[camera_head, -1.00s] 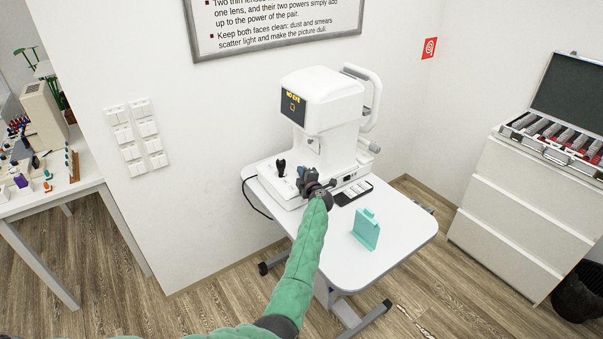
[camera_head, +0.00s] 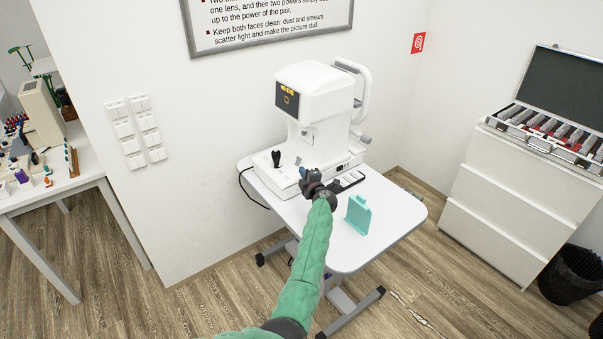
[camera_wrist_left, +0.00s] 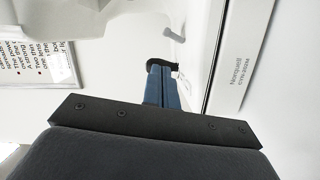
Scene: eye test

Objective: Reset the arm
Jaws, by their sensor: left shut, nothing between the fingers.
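My left arm, in a green sleeve, reaches up from the bottom of the head view. My left gripper (camera_head: 302,174) is shut and empty, in front of the white eye-test machine (camera_head: 316,92) at its base. In the left wrist view the closed fingers (camera_wrist_left: 162,88) point toward a black knob or stick tip (camera_wrist_left: 160,63); I cannot tell whether they touch. The machine's black joystick (camera_head: 277,158) stands left of the gripper in the head view. My right gripper does not show.
The machine stands on a white wheeled table (camera_head: 385,215). A teal holder (camera_head: 358,214) and a dark tray (camera_head: 350,181) are right of my gripper. A white drawer cabinet (camera_head: 505,205) with an open lens case (camera_head: 550,128) is at right. Another table (camera_head: 60,188) is at left.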

